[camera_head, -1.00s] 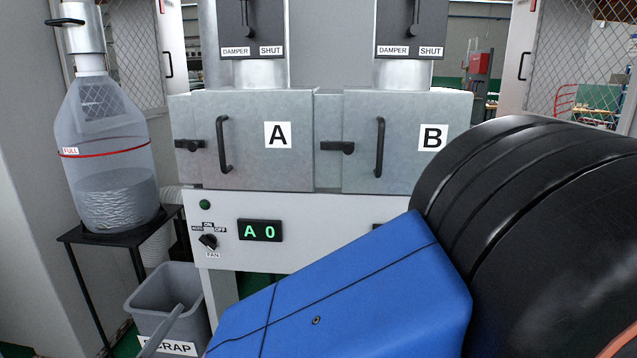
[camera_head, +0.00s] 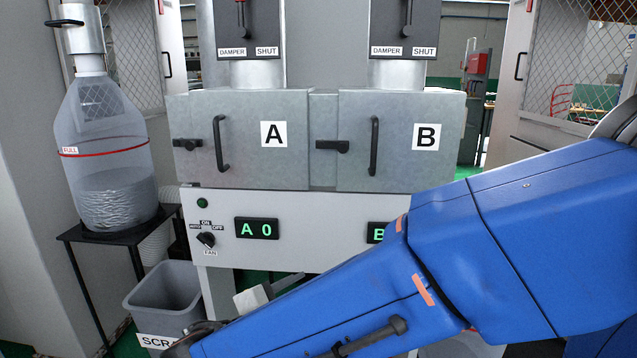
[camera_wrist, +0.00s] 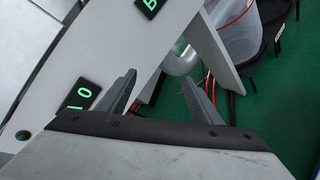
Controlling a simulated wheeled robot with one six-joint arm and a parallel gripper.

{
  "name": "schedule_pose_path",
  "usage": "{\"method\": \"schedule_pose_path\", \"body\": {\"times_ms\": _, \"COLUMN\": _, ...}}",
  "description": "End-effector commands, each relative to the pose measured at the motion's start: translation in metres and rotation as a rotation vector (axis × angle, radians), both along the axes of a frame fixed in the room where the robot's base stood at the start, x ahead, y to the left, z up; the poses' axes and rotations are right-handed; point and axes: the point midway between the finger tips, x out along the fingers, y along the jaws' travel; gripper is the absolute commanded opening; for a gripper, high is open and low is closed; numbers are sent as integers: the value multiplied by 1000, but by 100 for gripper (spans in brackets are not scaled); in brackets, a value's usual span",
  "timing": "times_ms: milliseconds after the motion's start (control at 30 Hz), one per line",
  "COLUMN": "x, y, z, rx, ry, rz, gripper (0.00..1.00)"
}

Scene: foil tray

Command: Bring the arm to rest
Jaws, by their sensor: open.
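My blue arm (camera_head: 400,265) crosses the lower right of the head view, in front of the cabinet's lower panel. In the wrist view my gripper (camera_wrist: 159,78) has its two grey fingers spread apart with nothing between them. The green floor and a cabinet edge show beyond the fingers. In the head view the gripper is mostly hidden behind the arm or cut off, and I cannot make out its fingers there.
Boxes A (camera_head: 250,160) and B (camera_head: 400,165) have closed doors above a white panel (camera_head: 320,225). A clear bottle (camera_head: 105,160) stands on a black stand at left. A grey scrap bin (camera_head: 165,295) stands below. A translucent container (camera_wrist: 235,30) shows in the wrist view.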

Motion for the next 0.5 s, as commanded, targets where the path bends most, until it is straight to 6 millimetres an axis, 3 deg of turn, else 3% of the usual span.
{"method": "schedule_pose_path", "body": {"times_ms": 33, "x": 6, "y": -24, "z": 0, "rx": 32, "ry": 24, "rz": -52, "gripper": 59}}
{"method": "schedule_pose_path", "body": {"times_ms": 200, "x": 11, "y": -91, "z": -6, "rx": 142, "ry": 106, "rz": -207, "gripper": 59}}
{"method": "schedule_pose_path", "body": {"times_ms": 500, "x": -4, "y": -189, "z": -20, "rx": 368, "ry": 214, "rz": -460, "gripper": 59}}
